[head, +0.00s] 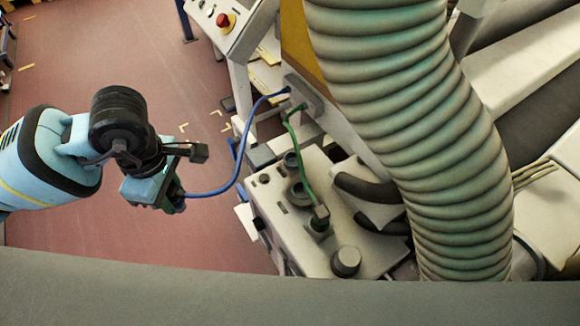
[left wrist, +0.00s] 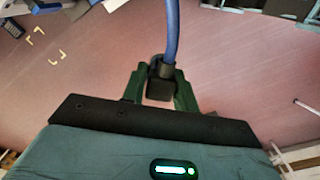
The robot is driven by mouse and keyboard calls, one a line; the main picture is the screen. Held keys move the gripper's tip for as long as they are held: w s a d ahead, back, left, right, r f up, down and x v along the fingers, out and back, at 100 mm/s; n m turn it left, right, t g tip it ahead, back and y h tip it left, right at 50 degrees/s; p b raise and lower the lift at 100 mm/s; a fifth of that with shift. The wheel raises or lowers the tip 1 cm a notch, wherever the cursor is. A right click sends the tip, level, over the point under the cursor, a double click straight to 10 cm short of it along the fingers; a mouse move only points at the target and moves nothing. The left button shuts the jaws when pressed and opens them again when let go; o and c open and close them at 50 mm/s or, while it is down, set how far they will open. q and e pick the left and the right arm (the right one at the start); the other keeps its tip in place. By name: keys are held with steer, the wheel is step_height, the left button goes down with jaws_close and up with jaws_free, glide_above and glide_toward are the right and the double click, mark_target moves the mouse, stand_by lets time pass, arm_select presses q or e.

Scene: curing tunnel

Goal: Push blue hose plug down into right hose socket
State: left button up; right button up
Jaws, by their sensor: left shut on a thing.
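My left gripper (head: 176,200) is shut on the blue hose plug, whose dark body (left wrist: 161,86) sits between the two green fingers in the left wrist view. The blue hose (head: 235,180) runs from it in a slack curve to the machine, and rises from the plug in the left wrist view (left wrist: 172,35). The gripper hangs over the floor, left of and apart from the grey socket panel (head: 272,205). Round dark fittings (head: 299,193) stand on the panel; I cannot tell which is the right hose socket. My right gripper is not in view.
A green hose (head: 298,150) ends in a plug (head: 321,211) at a panel fitting. A round knob (head: 346,261) stands at the panel's near end. A large ribbed duct (head: 420,150) blocks the right side. A control box with a red button (head: 224,20) is behind. Open floor (head: 110,215) lies left.

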arm_select(q)
steer(key=m, duration=0.4)
steer(key=shift+w+d+r, duration=0.15)
steer(key=shift+w+d, duration=0.05)
steer(key=shift+d, duration=0.05)
steer(key=m, duration=0.5)
steer(key=shift+w+d+r+m, duration=0.2)
steer(key=shift+d+m, duration=0.1)
steer(key=m, duration=0.3)
steer(key=shift+w+d+r+m, duration=0.15)
steer(key=shift+d+m, duration=0.05)
steer(key=shift+m, duration=0.1)
steer(key=m, duration=0.4)
steer(key=shift+w+d+r, duration=0.1)
steer(key=shift+d+r, duration=0.05)
steer(key=shift+d, duration=0.1)
